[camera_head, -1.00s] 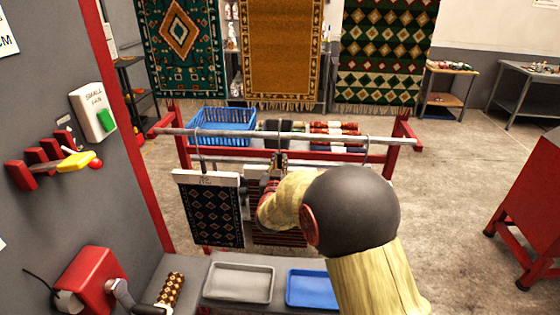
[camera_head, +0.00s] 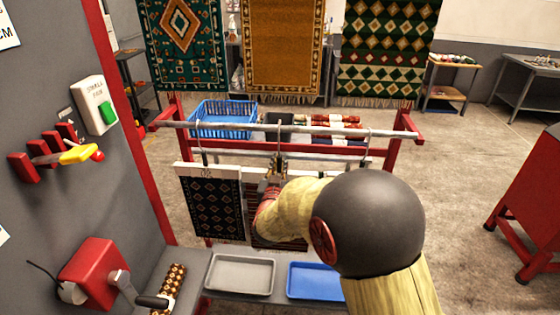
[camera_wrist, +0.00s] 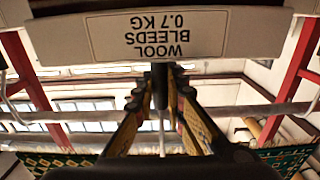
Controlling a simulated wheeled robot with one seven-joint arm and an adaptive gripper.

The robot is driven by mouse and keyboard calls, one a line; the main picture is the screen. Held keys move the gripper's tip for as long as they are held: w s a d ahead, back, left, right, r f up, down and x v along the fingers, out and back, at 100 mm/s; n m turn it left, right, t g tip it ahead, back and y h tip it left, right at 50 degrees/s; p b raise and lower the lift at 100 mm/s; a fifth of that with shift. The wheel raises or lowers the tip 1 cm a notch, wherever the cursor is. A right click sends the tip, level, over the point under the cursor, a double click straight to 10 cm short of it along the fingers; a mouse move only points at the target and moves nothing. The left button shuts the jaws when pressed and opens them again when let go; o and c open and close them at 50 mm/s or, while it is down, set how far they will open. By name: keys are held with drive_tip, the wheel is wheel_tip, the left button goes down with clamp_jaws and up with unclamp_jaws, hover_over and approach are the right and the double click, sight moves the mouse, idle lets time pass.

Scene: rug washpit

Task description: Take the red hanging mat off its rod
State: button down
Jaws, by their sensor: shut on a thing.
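The red mat (camera_head: 276,239), striped with dark bands, hangs at the middle of the rod (camera_head: 225,129), mostly hidden behind my arm. My gripper (camera_head: 279,172) is below the rod, shut on the dark stem of the middle hanger (camera_head: 279,150). In the wrist view my gripper (camera_wrist: 160,88) has its fingers on either side of that stem (camera_wrist: 159,78). A pale hanger bar (camera_wrist: 160,35) there reads "WOOL BLEEDS 0.7 KG", upside down. I cannot tell whether the hook still rests on the rod.
A navy patterned mat (camera_head: 216,208) hangs close on the left. Another hook (camera_head: 368,142) is on the rod at right. A grey tray (camera_head: 241,274) and blue tray (camera_head: 315,281) sit on the bench below. A blue basket (camera_head: 223,117) stands behind the rod.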

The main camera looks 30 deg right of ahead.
drive_tip(key=v, duration=0.8)
drive_tip(key=shift+s+a+r+p, duration=0.15)
drive_tip(key=shift+s+a+p, duration=0.1)
drive_tip(key=shift+p, duration=0.15)
idle(0.4)
idle(0.4)
